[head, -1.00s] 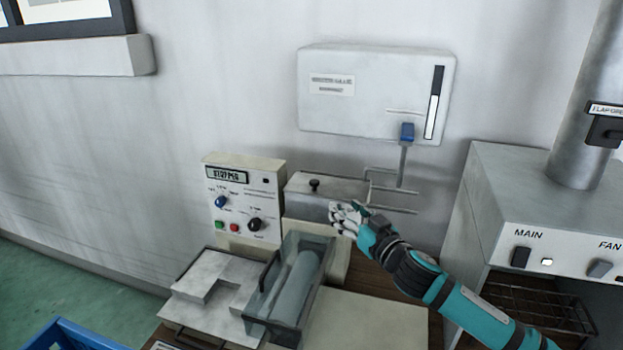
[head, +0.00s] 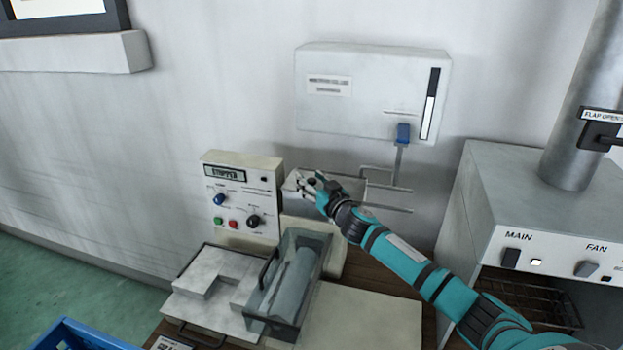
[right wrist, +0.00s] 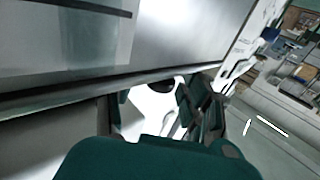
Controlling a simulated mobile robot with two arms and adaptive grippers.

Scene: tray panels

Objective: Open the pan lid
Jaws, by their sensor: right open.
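The pan (head: 355,191) is a grey metal box with a flat lid, standing beside the control panel below the wall unit. My right arm reaches over it from the right and covers much of the lid. My right gripper (head: 307,184) is open at the lid, around where its small black knob sits. A dark rounded shape, perhaps the knob, shows between the fingers in the right wrist view (right wrist: 160,88). I cannot tell whether the fingers touch it. My left gripper is not in view.
A control panel (head: 216,178) with knobs and buttons stands left of the pan. A clear-covered roller unit (head: 291,278) stands in front. A wall unit (head: 365,75) with a blue-tipped lever (head: 403,133) hangs above. A grey oven (head: 490,195) stands at right.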

